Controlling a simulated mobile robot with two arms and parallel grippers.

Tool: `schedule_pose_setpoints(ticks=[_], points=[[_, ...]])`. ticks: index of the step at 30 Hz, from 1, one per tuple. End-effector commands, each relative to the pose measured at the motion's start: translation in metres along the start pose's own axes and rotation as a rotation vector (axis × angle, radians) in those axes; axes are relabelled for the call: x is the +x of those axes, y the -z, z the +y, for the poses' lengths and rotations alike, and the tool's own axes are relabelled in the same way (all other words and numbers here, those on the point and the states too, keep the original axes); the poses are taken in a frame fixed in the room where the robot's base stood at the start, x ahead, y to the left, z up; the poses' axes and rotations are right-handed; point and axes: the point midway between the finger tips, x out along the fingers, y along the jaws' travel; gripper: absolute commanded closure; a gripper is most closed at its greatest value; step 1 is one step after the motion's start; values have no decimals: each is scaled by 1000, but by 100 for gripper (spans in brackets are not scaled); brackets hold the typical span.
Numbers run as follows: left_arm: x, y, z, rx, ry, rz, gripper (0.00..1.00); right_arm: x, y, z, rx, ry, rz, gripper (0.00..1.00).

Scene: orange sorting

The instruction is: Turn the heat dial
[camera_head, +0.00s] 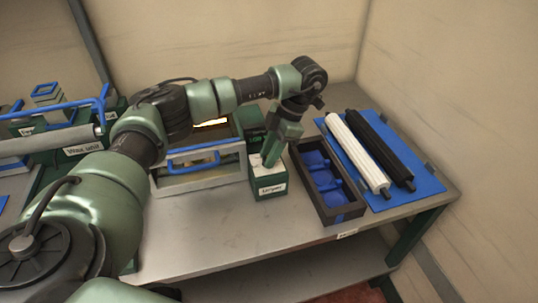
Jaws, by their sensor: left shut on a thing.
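My left arm reaches in from the left across the table. My left gripper (271,160) points down over a small green box with a white top and a label (268,186). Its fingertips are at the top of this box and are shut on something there. The heat dial cannot be made out; the fingers may hide it. My right gripper is not in view.
A metal box with a blue handle (205,180) stands left of the labelled box. A dark tray with blue hollows (347,215) lies to the right. A white roller (357,153) and a black roller (381,150) lie on a blue mat (425,182). The front of the metal table (210,225) is clear.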

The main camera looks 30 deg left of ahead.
Motion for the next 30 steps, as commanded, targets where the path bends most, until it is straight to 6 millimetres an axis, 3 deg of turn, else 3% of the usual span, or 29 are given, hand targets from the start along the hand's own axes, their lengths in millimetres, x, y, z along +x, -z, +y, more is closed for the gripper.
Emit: schedule_pose_setpoints(ticks=[18, 30], points=[[2, 0, -3, 524, -220, -2, 100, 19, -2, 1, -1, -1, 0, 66], [1, 2, -4, 733, -306, -1, 100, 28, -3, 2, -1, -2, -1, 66]])
